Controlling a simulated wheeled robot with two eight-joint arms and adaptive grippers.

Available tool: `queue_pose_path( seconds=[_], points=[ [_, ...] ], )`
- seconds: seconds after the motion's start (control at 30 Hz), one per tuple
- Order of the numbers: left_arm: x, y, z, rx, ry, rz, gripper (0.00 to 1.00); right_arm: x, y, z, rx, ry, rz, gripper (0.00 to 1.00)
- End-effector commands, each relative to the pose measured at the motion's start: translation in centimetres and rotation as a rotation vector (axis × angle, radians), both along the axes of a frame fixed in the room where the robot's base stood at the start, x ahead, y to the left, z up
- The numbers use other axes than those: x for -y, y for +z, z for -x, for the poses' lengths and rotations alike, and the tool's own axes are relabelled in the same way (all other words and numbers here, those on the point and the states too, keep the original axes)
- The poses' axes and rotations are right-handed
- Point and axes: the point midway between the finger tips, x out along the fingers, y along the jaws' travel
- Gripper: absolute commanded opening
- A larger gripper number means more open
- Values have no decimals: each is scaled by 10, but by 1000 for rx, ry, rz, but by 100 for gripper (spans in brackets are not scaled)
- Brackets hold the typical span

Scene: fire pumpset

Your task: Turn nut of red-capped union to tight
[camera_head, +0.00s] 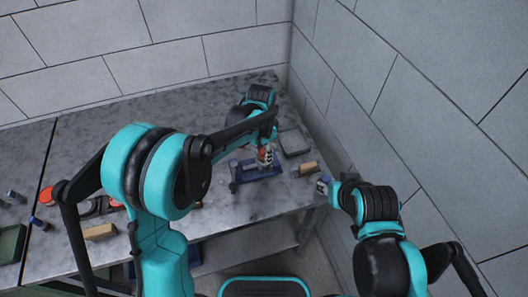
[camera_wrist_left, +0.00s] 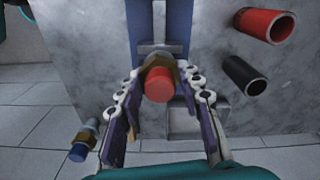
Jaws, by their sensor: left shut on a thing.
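The red-capped union (camera_head: 265,155) stands at the blue fixture (camera_head: 262,173) on the grey bench. In the left wrist view its round red cap (camera_wrist_left: 159,86) faces the camera, with the brass-coloured nut (camera_wrist_left: 157,62) behind it. My left gripper (camera_head: 264,143) reaches down to the union from above. In the left wrist view, my left gripper (camera_wrist_left: 160,75) has one finger on each side of the nut and is shut on it. The cap hides part of the nut. My right gripper (camera_head: 324,186) is off the bench's right edge, apart from the union; its jaws are too small to read.
A grey tray (camera_head: 293,141) and a tan block (camera_head: 305,170) lie right of the fixture. A red tube (camera_wrist_left: 265,24) and a black tube (camera_wrist_left: 244,75) are close by in the wrist view. A blue-tipped fitting (camera_wrist_left: 80,150) shows lower left. Walls close the back and right.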

Motion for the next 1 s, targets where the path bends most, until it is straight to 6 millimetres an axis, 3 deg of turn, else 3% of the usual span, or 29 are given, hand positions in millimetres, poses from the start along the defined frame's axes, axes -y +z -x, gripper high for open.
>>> queue_pose_path(
  seconds=[0.23, 0.27, 0.33, 0.73, 1.0],
  points=[
    [0, 0, 0, 0, 1, 0, 7, 0, 0, 0, 0, 0, 0, 40],
    [0, 0, 0, 0, 1, 0, 41, 0, 0, 0, 0, 0, 0, 40],
    [0, 0, 0, 0, 1, 0, 57, 0, 0, 0, 0, 0, 0, 40],
    [0, 7, 0, 0, 1, 0, 57, 0, 0, 0, 0, 0, 0, 40],
    [-2, 60, 1, 0, 2, 0, 57, 0, 0, 0, 0, 0, 0, 40]
  ],
)
